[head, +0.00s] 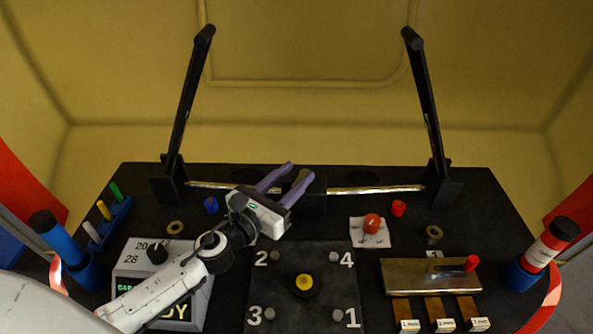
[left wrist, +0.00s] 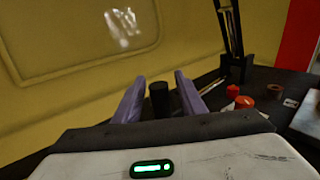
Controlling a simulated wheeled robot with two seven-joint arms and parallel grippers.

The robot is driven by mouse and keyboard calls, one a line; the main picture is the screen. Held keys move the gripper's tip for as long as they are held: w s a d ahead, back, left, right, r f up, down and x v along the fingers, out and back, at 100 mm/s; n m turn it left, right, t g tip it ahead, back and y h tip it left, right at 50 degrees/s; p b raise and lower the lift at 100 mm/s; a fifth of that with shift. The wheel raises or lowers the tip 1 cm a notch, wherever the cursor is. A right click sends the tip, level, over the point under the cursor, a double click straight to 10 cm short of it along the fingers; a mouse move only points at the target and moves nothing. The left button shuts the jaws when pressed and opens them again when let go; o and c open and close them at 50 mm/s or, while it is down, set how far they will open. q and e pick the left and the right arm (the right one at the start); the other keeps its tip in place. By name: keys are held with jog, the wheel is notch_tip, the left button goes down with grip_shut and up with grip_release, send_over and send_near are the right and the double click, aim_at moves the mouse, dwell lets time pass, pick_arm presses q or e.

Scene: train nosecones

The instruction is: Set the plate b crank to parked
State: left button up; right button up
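My left gripper (head: 293,173) reaches over the back middle of the black bench, its two purple fingers pointing away. In the left wrist view the fingers (left wrist: 160,95) stand apart on either side of an upright black handle (left wrist: 159,98), with a gap visible on both sides. A black block (head: 315,199) sits at the bench's middle back, partly hidden by the gripper. Metal rods (head: 375,190) run from it to both sides. No readable label marks plate b or a parked position, so I cannot tell which part is its crank. My right gripper is not in view.
Two tall black levers (head: 187,95) (head: 424,95) rise at the back. A brass plate with a red knob (head: 471,263) lies at right.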

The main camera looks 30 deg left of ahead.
pick_arm(q)
jog(key=shift+w+d, duration=0.1)
jog(key=shift+w, duration=0.55)
grip_shut()
jog(key=shift+d+y, duration=0.2)
jog(key=shift+y, duration=0.2)
